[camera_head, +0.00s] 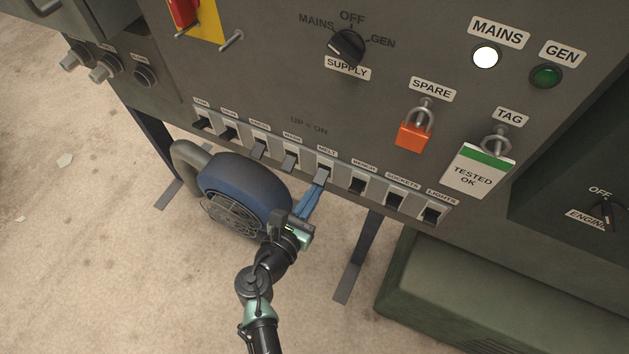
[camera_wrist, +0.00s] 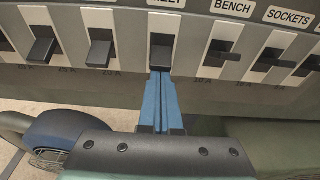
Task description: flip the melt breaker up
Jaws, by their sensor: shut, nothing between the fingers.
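The melt breaker (camera_head: 322,174) sits mid-row under its MELT label, and its lever appears to point down. In the wrist view its lever (camera_wrist: 160,58) is just left of the one under BENCH. My gripper (camera_head: 319,186) has its blue fingers shut and empty. Its fingertips (camera_wrist: 160,74) reach up to just under the melt lever. I cannot tell whether they touch it.
Breakers flank it closely, including the bench breaker (camera_head: 358,185) on the right. The panel reads UP = ON. A blue round-bodied fan or blower (camera_head: 240,187) is left of my gripper. An orange padlock (camera_head: 413,136) hangs above right. A green box (camera_head: 450,300) stands lower right.

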